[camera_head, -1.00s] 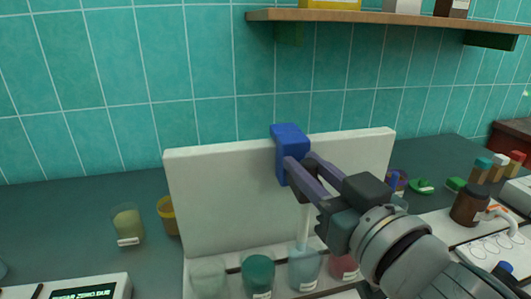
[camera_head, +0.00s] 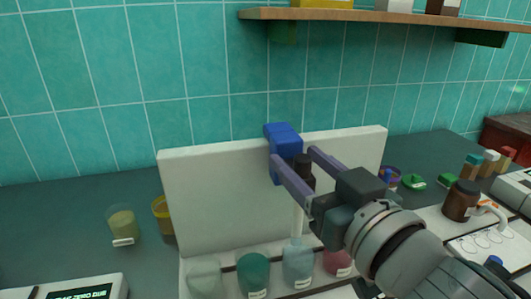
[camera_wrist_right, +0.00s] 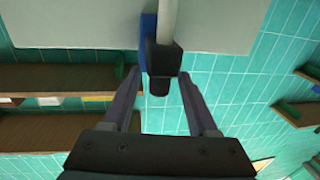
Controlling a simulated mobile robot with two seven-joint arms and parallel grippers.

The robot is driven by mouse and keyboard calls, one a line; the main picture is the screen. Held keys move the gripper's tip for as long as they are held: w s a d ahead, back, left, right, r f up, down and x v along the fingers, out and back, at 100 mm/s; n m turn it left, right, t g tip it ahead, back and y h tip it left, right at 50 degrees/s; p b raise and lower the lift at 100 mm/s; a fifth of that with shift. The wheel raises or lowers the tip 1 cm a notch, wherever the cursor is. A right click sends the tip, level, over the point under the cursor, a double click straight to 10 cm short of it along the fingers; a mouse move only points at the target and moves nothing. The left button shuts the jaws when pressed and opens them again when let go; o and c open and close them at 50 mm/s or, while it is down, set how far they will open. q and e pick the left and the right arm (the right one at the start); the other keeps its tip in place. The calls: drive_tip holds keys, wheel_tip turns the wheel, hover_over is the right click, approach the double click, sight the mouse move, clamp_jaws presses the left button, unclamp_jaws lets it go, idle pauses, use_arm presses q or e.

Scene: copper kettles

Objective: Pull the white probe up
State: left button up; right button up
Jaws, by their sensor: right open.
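The white probe (camera_head: 298,222) stands upright in front of a white panel, with a black cap (camera_head: 304,172) on top. Its lower end reaches down into a clear beaker (camera_head: 298,266). A blue holder (camera_head: 283,142) sits on the panel's top edge beside the cap. My right gripper (camera_head: 295,160) is open, its two purple fingers on either side of the cap. The right wrist view shows the probe's white shaft (camera_wrist_right: 168,20) and black cap (camera_wrist_right: 160,62) between the spread fingers, with gaps visible. My left gripper is not in view.
The white panel (camera_head: 215,205) stands behind a row of beakers, including a green one (camera_head: 253,272) and a pink one (camera_head: 337,263). A brown bottle (camera_head: 461,201) stands at the right. A yellowish beaker (camera_head: 122,226) stands at the left. A shelf (camera_head: 380,16) hangs above.

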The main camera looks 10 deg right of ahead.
drive_tip(key=s+d, duration=0.2)
drive_tip(key=s, duration=0.7)
drive_tip(key=shift+s+b, duration=0.25)
drive_tip(key=shift+b, duration=0.05)
drive_tip(key=s+d+f+m+g+h+p, duration=0.2)
drive_tip(key=s+d+f+g+h, duration=0.25)
drive_tip(key=d+g, duration=0.2)
drive_tip(key=s+a+f+n+g+y, duration=0.1)
drive_tip(key=s+a+f+n+g, duration=0.15)
drive_tip(key=s+g, duration=0.65)
wheel_tip(320, 180, up, 38)
drive_tip(key=s+t+p, duration=0.1)
drive_tip(key=s+p, duration=0.1)
drive_tip(key=p, duration=3.6)
drive_tip(key=shift+s+a+m+p, duration=0.25)
drive_tip(key=shift+s+m+p, duration=0.05)
drive_tip(key=shift+m+p, duration=0.05)
